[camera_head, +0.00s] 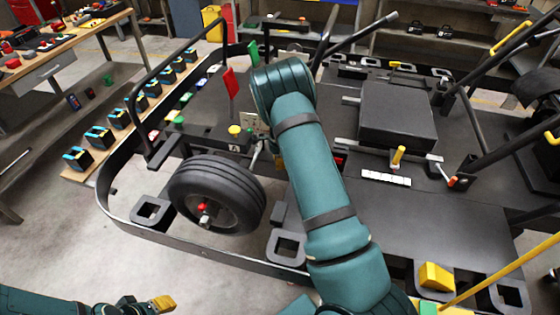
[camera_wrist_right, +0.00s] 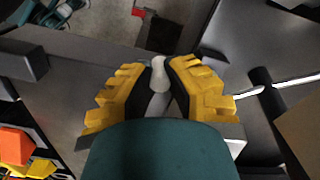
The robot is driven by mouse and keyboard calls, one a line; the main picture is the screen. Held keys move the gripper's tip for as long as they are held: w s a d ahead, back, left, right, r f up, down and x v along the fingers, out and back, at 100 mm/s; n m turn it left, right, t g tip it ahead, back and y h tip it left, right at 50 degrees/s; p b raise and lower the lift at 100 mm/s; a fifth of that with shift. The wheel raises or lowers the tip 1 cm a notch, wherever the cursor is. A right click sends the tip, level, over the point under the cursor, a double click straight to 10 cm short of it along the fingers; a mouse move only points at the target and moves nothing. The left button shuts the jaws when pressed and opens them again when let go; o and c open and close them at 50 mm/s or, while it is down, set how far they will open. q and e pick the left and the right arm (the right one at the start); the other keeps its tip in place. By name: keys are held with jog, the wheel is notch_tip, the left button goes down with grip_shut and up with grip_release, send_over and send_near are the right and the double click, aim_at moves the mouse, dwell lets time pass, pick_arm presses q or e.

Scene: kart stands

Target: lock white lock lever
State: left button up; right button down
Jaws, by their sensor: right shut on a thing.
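The white lock lever (camera_wrist_right: 158,72) stands between the yellow-padded fingers of my right gripper (camera_wrist_right: 158,84) in the right wrist view. The fingers are shut on it, and its rounded tip sticks out past them. In the head view my right arm reaches over the kart stand, and its forearm hides most of the right gripper. A light metal rod (camera_head: 257,152) shows beside the arm there; I cannot tell whether it is the lever. My left gripper (camera_head: 160,303) shows only partly at the bottom left, away from the stand, with one yellow fingertip visible.
A black wheel (camera_head: 217,194) lies left of my right arm, inside the stand's metal rim (camera_head: 190,244). A dark box (camera_head: 397,115) and a yellow peg (camera_head: 398,156) stand right of the arm. A wooden-topped bench (camera_head: 72,40) is at the far left. Floor is clear at lower left.

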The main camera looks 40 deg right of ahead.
jog(key=c, duration=0.9)
grip_release()
notch_tip(320, 180, up, 12)
